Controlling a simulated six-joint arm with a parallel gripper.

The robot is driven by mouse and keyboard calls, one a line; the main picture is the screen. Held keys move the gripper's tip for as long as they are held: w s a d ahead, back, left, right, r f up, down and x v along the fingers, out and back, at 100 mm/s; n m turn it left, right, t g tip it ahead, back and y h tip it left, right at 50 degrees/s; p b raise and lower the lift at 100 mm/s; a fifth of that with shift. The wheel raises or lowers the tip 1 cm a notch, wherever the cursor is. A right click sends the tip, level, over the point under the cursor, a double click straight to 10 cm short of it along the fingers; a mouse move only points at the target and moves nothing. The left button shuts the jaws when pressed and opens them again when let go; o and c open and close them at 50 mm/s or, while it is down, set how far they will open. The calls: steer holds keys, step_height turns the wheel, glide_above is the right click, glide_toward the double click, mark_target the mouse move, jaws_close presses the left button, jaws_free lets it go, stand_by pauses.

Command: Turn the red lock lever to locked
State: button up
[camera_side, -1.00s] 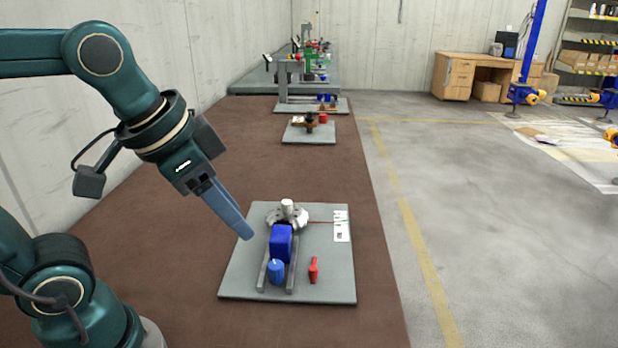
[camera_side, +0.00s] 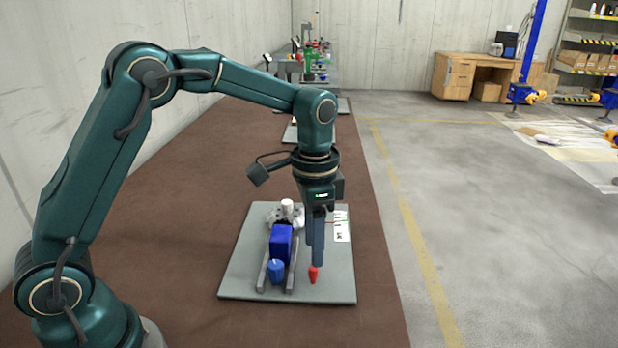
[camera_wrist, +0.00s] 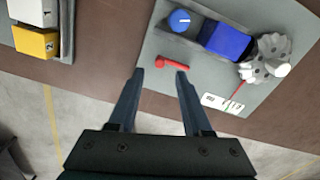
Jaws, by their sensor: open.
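The red lock lever (camera_side: 313,274) stands on the grey plate (camera_side: 335,285), to the right of the rails. It also shows in the wrist view (camera_wrist: 173,64), lying across the picture just beyond my fingertips. My gripper (camera_side: 317,262) points straight down over the lever, and its fingers hide the lever's upper part in the side view. In the wrist view my gripper (camera_wrist: 160,72) is open, with a fingertip toward each end of the lever. I cannot tell whether the fingers touch it.
A blue block (camera_side: 281,243) and a blue knob (camera_side: 275,271) sit between the rails, left of my gripper. A grey toothed wheel with a white peg (camera_side: 287,206) stands behind them. A white marked card (camera_side: 342,226) lies at the plate's right edge.

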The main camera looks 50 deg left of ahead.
steer(key=shift+f, duration=2.3)
jaws_close()
